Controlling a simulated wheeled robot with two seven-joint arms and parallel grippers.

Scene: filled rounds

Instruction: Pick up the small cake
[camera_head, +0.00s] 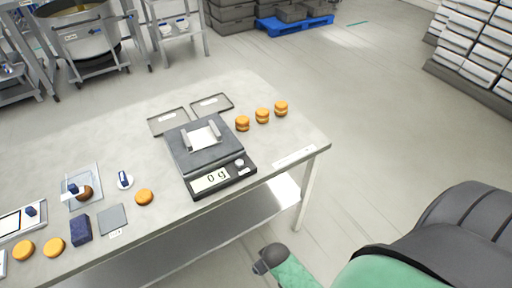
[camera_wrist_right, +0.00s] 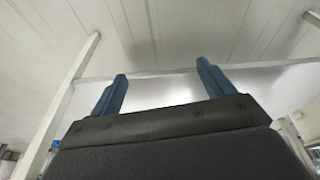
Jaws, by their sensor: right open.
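Several small round orange-gold cakes are on the table in the head view. Three thick ones, which look like filled rounds, stand in a row at the right: the nearest (camera_head: 242,123), the middle one (camera_head: 262,115) and the farthest (camera_head: 281,108). A flatter single round (camera_head: 144,196) lies left of the scale. Two more, one (camera_head: 24,248) and another (camera_head: 53,245), lie at the front left. I cannot tell which is the small cake. My right gripper (camera_wrist_right: 161,72) is open and empty in the right wrist view, apart from any cake. My left gripper is out of view.
A scale (camera_head: 205,160) reading 0 g stands mid-table, with two grey trays (camera_head: 168,120) (camera_head: 211,104) behind it. A brown round (camera_head: 86,194), a dark blue block (camera_head: 80,229) and a grey square (camera_head: 112,218) are at left. The table's right end has bare room.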

